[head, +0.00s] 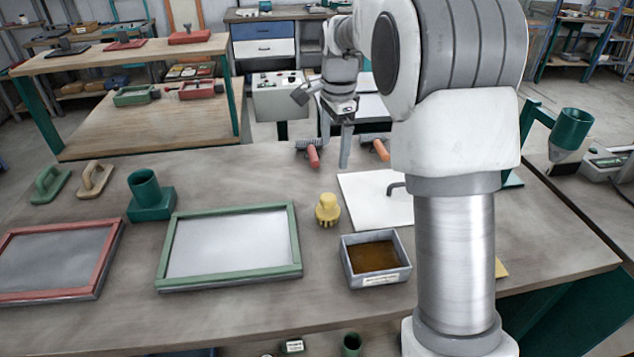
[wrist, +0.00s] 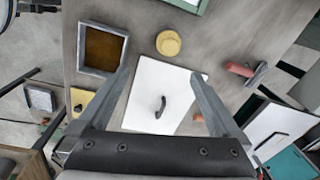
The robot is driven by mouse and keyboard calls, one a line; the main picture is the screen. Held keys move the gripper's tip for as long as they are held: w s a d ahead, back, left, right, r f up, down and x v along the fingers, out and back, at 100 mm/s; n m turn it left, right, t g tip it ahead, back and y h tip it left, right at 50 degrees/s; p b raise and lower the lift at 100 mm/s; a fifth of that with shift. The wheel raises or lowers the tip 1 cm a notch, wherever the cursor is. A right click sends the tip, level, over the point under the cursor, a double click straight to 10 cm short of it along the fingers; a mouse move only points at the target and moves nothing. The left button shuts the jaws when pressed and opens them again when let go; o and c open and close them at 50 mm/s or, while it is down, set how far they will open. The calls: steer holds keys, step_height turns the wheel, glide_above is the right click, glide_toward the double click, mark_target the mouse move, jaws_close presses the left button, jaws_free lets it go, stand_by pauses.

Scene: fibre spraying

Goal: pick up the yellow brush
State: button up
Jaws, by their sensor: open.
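The yellow brush (head: 327,209) stands on the table between the green-framed screen and the white board, its rounded knob up and bristles down. In the wrist view the brush (wrist: 168,43) shows from above as a yellow disc, beyond the fingertips. My gripper (head: 337,143) is open and empty, pointing down toward the far side of the table, behind the brush in the head view. In the wrist view my gripper (wrist: 161,74) has its two fingers spread wide above the white board, apart from the brush.
The white board (head: 362,198) with a dark handle lies right of the brush. A grey box (head: 349,245) of brown liquid is in front. The green-framed screen (head: 297,248) is left. Orange-handled brushes (head: 313,156) lie at the far edge. A green cup holder (head: 151,205) stands further left.

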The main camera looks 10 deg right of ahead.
mark_target(328, 206)
steer(key=w+f+m, duration=0.1)
steer(key=f, duration=0.6)
steer(key=w+f+m+p, duration=0.1)
steer(key=w+f, duration=0.1)
steer(key=f, duration=0.6)
steer(key=w+f, duration=0.1)
steer(key=f, duration=0.6)
steer(key=shift+w+f+m+g, duration=0.25)
steer(key=shift+f+m+g, duration=0.05)
steer(key=shift+m+g, duration=0.1)
steer(key=shift+c, duration=0.2)
steer(key=c, duration=1.2)
